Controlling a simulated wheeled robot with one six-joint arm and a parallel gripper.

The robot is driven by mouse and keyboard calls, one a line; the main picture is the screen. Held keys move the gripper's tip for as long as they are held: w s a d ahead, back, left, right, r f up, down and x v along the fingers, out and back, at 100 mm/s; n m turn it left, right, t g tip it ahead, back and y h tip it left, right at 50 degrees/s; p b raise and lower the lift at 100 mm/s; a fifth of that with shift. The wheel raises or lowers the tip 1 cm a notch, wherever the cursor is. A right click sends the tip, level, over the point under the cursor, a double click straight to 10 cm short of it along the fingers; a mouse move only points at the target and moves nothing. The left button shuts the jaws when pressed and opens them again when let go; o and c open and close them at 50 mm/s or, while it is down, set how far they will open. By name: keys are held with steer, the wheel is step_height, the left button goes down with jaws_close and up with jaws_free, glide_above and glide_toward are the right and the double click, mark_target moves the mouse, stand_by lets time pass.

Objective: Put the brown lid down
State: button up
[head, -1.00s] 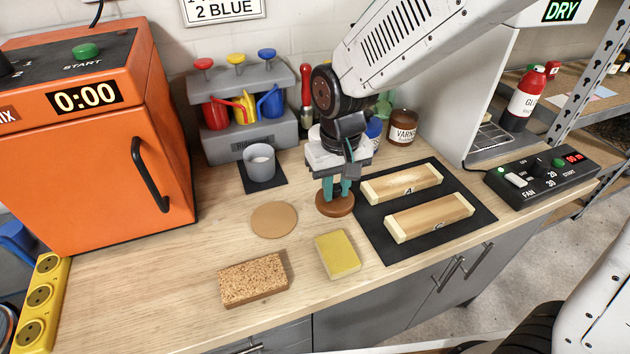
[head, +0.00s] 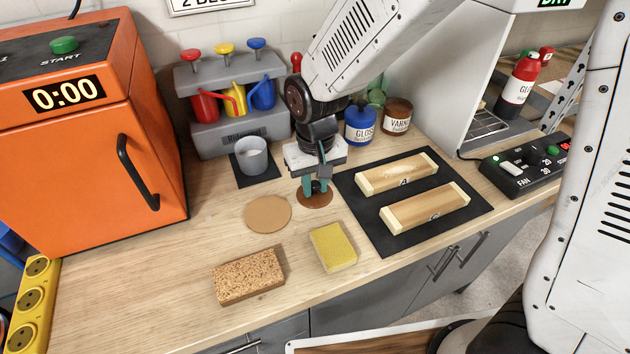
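The brown lid (head: 314,201) is a round, dark brown disc with a small knob. It looks flat, at or very near the wooden bench top, between the tan round disc and the black mat. My gripper (head: 317,187) points down right over the lid, its two teal fingers on either side of the knob. Whether the fingers press on the knob or stand slightly apart from it is too small to tell. A grey cup (head: 253,158) stands open on a small dark mat at the back left.
A tan round disc (head: 268,214) lies left of the lid. A yellow sponge (head: 333,247) and a speckled brown block (head: 248,276) lie in front. A black mat (head: 371,225) with two wooden pieces is at right. Jars (head: 360,127) stand behind. The front left bench is clear.

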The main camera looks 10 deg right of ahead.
mark_target(316, 185)
steer(key=shift+o, duration=1.4)
steer(key=shift+r, duration=0.1)
step_height(316, 185, up, 12)
steer(key=s+d+r+m, duration=0.1)
steer(key=s+d+r, duration=0.2)
steer(key=s+d, duration=0.3)
steer(key=s+d+r+m, duration=0.1)
steer(key=s+d+r, duration=0.2)
steer(key=d, duration=0.5)
steer(key=s+d+m+t, duration=0.1)
steer(key=s+d, duration=0.5)
steer(key=s, duration=0.4)
steer(key=shift+s+d, duration=0.3)
steer(key=shift+d, duration=0.05)
